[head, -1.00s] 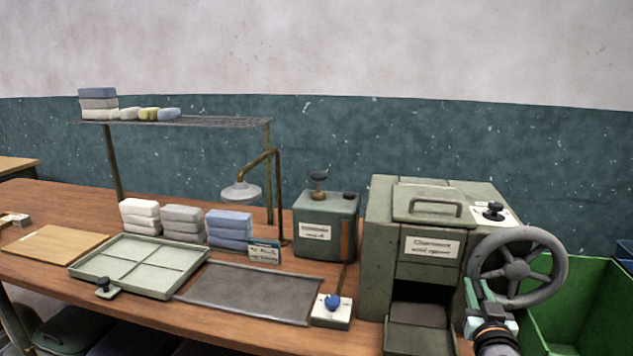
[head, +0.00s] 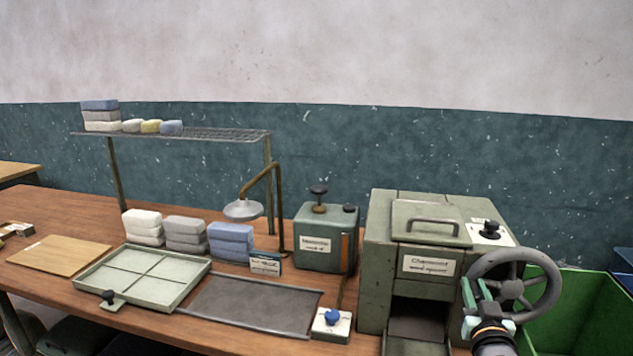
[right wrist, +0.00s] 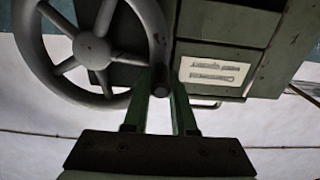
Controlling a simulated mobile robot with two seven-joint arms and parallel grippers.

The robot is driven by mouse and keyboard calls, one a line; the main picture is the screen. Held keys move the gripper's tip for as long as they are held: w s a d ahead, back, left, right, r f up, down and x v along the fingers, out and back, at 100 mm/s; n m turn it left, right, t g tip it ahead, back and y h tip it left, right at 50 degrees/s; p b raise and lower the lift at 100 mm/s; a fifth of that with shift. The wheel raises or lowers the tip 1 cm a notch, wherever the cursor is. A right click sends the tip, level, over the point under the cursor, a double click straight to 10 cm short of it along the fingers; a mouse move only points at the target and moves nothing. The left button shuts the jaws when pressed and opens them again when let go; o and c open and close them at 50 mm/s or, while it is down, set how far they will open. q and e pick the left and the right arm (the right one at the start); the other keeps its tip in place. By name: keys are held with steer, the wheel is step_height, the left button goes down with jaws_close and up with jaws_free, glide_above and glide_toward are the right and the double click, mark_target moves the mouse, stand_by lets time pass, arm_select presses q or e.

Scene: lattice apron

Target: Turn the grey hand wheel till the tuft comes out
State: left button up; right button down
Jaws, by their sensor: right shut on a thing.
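The grey hand wheel (head: 550,292) is on the right side of the green-grey opener machine (head: 375,275). My right gripper (head: 468,292) is at the left side of the wheel. In the right wrist view its fingers (right wrist: 160,85) are shut on the wheel's small dark handle (right wrist: 161,90), beside the wheel's rim (right wrist: 158,30). The machine's front opening (head: 420,312) is dark, and I see no tuft in it or on the tray (head: 417,328) below. My left gripper is out of view.
A green bin (head: 575,320) stands right of the wheel, close to my right arm. On the table are a green box with a plunger (head: 325,240), a blue-knobbed switch (head: 332,320), a grey mat (head: 250,305), a divided tray (head: 125,295) and stacked fibre blocks (head: 230,240).

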mark_target(481, 269)
steer(key=r+p, duration=0.2)
steer(key=shift+s+d+r+p, duration=0.1)
steer(key=shift+d+p, duration=0.2)
steer(key=shift+d, duration=0.1)
steer(key=shift+d+r+b, duration=0.15)
steer(key=shift+d+b, duration=0.05)
steer(key=shift+b, duration=0.25)
steer(key=shift+s+d+r, duration=0.1)
